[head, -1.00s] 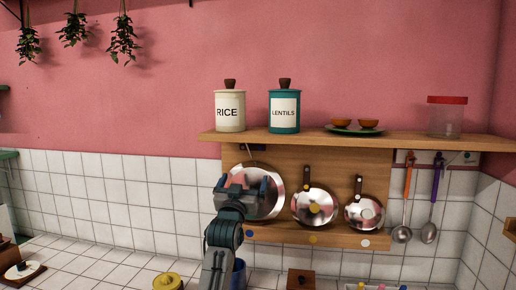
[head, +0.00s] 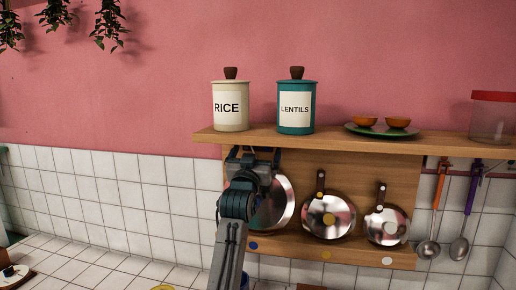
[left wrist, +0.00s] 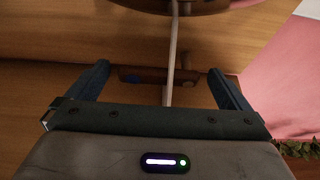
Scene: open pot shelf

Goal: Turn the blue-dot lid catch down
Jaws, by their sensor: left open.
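The large steel lid (head: 272,205) hangs at the left of the wooden back panel, partly hidden by my left arm. A blue dot (head: 253,246) marks the ledge below it. My left gripper (head: 254,153) is open at the lid's top, just under the upper shelf. In the left wrist view, a dark brown bar (left wrist: 152,74), apparently the catch, lies between the open fingers (left wrist: 160,69). A pale thin rod (left wrist: 171,60) crosses in front of it. The gripper hides the catch in the head view. My right gripper is not in view.
The upper shelf (head: 340,140) holds the rice canister (head: 230,107), the lentils canister (head: 296,107), a green plate with two orange bowls and a red-lidded jar (head: 490,118). Two smaller lids (head: 327,217) hang to the right. Ladles (head: 429,248) hang farther right.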

